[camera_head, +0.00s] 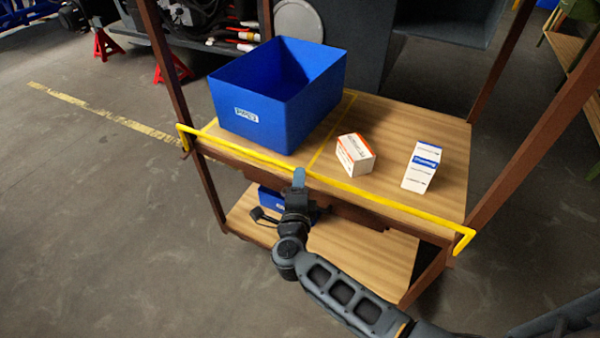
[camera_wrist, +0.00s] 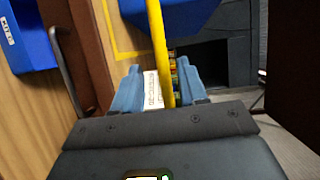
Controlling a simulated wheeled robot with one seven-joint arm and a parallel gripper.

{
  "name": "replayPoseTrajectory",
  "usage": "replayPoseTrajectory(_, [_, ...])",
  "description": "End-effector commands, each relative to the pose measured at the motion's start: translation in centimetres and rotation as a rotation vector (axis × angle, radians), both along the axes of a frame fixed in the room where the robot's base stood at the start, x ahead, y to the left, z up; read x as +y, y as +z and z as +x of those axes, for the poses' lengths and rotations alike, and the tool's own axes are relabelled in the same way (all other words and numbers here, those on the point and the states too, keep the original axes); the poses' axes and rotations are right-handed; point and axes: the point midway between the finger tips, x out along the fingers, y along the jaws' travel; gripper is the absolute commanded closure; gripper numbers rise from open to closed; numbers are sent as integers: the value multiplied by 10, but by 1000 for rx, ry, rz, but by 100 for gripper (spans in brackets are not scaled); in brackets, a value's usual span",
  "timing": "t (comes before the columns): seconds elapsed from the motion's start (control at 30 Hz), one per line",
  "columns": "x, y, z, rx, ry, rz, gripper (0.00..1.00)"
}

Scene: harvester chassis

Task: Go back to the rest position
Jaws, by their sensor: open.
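My gripper (camera_head: 299,178) is in front of the shelf's front edge in the head view, beside the yellow bar. Its two blue fingers (camera_wrist: 158,85) are open in the wrist view. The yellow bar (camera_wrist: 158,45) shows between the fingers there; I cannot tell whether it lies between them or beyond them. Nothing is visibly held. On the upper wooden shelf (camera_head: 395,115) stand a blue bin (camera_head: 262,125), an orange-and-white box (camera_head: 355,154) and a blue-and-white box (camera_head: 422,167).
The yellow bar (camera_head: 340,186) runs along the shelf's front edge. Brown posts (camera_head: 168,75) frame the rack. A smaller blue bin (camera_head: 271,200) sits on the lower shelf (camera_head: 365,255), partly hidden by my arm.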

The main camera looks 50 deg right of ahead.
Motion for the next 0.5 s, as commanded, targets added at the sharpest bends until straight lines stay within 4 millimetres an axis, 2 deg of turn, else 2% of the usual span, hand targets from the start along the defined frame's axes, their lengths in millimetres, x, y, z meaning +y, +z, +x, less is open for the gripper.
replayPoseTrajectory(0.13, [10, 0, -7, 0, 0, 1, 58])
replayPoseTrajectory(0.5, [12, 1, -8, 1, 0, 1, 58])
